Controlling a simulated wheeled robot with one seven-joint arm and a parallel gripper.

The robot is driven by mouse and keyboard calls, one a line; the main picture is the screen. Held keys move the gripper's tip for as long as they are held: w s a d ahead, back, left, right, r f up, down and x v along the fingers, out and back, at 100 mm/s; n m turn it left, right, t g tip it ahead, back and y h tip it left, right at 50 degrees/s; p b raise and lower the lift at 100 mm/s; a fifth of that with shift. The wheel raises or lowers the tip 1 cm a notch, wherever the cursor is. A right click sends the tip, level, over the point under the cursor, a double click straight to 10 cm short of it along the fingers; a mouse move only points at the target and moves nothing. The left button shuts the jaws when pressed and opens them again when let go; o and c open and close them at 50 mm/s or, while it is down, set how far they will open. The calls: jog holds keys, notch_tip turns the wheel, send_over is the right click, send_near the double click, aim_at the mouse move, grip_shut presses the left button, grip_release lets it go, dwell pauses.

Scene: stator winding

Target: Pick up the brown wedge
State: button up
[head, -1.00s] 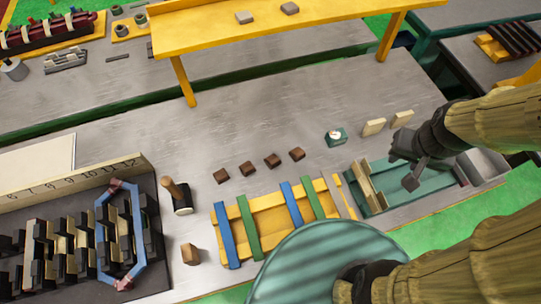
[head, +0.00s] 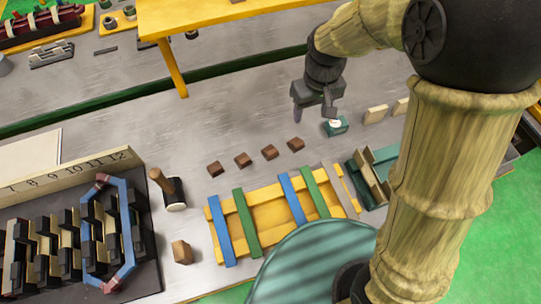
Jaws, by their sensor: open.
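Several small dark brown blocks stand in a slanting row on the grey bench, among them a left one (head: 215,168) and a right one (head: 295,144). A lighter brown, wedge-like block (head: 181,252) stands alone at the lower left, beside the stator board. I cannot tell from the picture which one is the brown wedge. My gripper (head: 314,114) is open and empty, above the bench just behind the right dark block and the small green item (head: 335,126). It appears to touch nothing.
A yellow rack with blue and green strips (head: 262,215) lies in front of the row. A mallet (head: 172,190) stands left of it. The stator board (head: 150,240) has coils on it. A yellow shelf (head: 205,18) spans the back.

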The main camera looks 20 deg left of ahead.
jog(key=s+a+f+n+b, duration=0.1)
jog(key=s+a+f+n, duration=0.1)
jog(key=a, duration=0.7)
jog(key=shift+s+f+n, duration=0.3)
jog(key=shift+f+n, duration=0.1)
jog(key=shift+n, duration=0.1)
jog(key=shift+a+f, duration=0.1)
jog(key=p, duration=0.2)
send_over(272, 152)
notch_tip(272, 152, down, 12)
jog(key=shift+f, duration=0.1)
jog(key=shift+f+p, duration=0.65)
jog(key=shift+f, duration=1.9)
